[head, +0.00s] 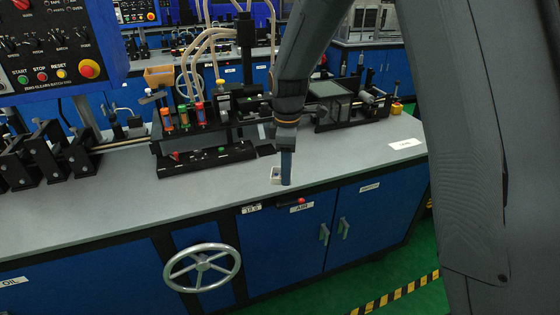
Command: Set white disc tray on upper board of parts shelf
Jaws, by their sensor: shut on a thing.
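My gripper (285,179) points down over the front edge of the grey bench top, right of the middle of the view. Its blue finger shows from the side. A small white piece, which looks like the white disc tray (275,175), sits at the fingertips, partly hidden by the finger. The gripper is shut on it. I cannot tell whether the tray touches the bench top. I cannot make out the parts shelf and its upper board in this view.
The grey bench top (85,215) carries a black fixture with colored valves (195,115) behind my gripper. A control panel (58,45) stands upper left. A handwheel (202,267) sticks out from the blue cabinet front.

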